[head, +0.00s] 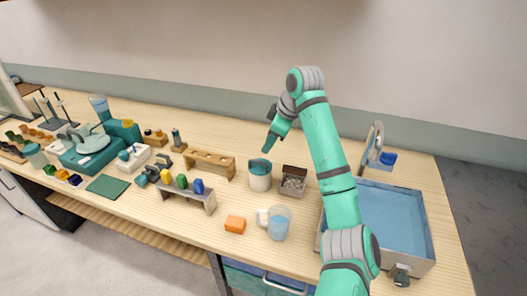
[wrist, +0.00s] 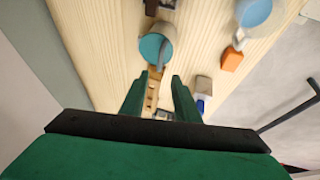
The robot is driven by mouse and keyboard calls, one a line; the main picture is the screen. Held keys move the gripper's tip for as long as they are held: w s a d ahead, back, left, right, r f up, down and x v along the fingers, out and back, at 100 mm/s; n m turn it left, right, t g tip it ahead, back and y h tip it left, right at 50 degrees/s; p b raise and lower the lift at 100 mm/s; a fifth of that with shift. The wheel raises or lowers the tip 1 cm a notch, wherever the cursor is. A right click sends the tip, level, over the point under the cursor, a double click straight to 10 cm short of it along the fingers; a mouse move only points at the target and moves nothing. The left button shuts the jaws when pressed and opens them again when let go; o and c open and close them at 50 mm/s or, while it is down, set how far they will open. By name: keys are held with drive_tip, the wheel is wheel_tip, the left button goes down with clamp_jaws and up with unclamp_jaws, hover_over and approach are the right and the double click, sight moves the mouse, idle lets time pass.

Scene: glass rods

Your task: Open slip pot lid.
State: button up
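The slip pot (head: 260,182) is a whitish cylinder standing on the wooden bench, with a teal lid (head: 261,167) on top. In the wrist view the round teal lid (wrist: 152,46) shows beyond the fingertips, with a small greyish knob or handle on it and the pot's pale wall (wrist: 168,32) beside it. My gripper (head: 267,148) is above the pot, pointing down, apart from the lid as far as I can tell. In the wrist view my gripper (wrist: 157,82) has its two green fingers spread with nothing between them.
A small brown box (head: 293,181) stands close right of the pot, and a wooden rack (head: 209,163) to its left. A jug of blue liquid (head: 278,223) and an orange block (head: 235,224) are in front. A blue-lined tray (head: 396,222) is at right.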

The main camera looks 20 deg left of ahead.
sight(257, 162)
drive_tip(key=x, duration=1)
drive_tip(key=shift+s+a+r, duration=0.1)
drive_tip(key=shift+a+r, duration=0.05)
drive_tip(key=shift+a, duration=0.15)
drive_tip(key=shift+d+f, duration=0.2)
drive_tip(key=shift+f, duration=0.2)
drive_tip(key=shift+a, duration=0.15)
clamp_jaws()
